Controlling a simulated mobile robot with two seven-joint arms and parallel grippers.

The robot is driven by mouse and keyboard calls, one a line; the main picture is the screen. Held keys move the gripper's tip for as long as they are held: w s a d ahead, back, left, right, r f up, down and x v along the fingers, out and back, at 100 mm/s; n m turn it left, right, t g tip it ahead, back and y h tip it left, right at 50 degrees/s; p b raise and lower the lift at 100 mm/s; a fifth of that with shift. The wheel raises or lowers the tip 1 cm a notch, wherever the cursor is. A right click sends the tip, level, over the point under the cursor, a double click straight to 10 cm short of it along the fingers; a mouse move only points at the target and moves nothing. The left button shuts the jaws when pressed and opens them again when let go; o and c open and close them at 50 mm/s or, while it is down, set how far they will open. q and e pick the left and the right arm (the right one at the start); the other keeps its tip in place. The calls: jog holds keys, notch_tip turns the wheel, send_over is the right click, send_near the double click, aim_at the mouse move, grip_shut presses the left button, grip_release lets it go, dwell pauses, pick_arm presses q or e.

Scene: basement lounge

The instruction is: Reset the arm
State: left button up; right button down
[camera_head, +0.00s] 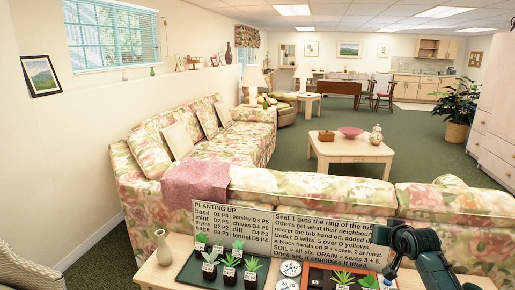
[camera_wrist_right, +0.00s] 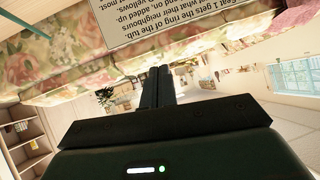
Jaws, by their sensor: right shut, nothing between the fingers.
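My right arm (camera_head: 428,258) comes in at the lower right in the head view, bent in front of the floral sofa and beside the right end of the text board. In the right wrist view my right gripper (camera_wrist_right: 159,72) has its two dark fingers together, with nothing between them. My left arm and gripper are not in view.
A table (camera_head: 180,272) in front holds a dark tray (camera_head: 188,277) of labelled potted plants, a vase (camera_head: 163,248), round dials (camera_head: 290,268) and an orange-edged tray (camera_head: 318,279). A text board (camera_head: 285,235) stands behind them, close to my right arm. The sofa (camera_head: 455,205) lies beyond.

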notch_tip(320, 180, up, 8)
jog(key=w+d+n+t+h, duration=0.2)
jog(key=w+n+t, duration=0.1)
jog(key=n+t, duration=0.15)
jog(key=s+a+f+n+g+y, duration=0.1)
jog(key=s+a+f+y, duration=0.1)
jog(key=s+a+f, duration=0.55)
jog(key=s+a+f+n+g+y, duration=0.15)
jog(key=s+a+f, duration=0.35)
jog(key=s+f, duration=0.55)
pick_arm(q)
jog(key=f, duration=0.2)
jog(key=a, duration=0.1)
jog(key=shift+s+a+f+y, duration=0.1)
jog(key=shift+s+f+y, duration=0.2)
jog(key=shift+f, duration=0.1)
pick_arm(e)
jog(key=s+a+f+g, duration=0.1)
jog(key=s+a+f, duration=0.1)
jog(key=s, duration=0.5)
jog(key=s+a+f+m+g+y, duration=0.1)
jog(key=s+a+f, duration=0.1)
jog(key=s+a, duration=0.2)
jog(key=s+a+f+y, duration=0.1)
jog(key=s+a+f, duration=0.2)
jog(key=s, duration=0.8)
jog(key=shift+a+g, duration=0.2)
jog(key=shift+g, duration=0.2)
jog(key=shift+w, duration=0.1)
dwell(0.7)
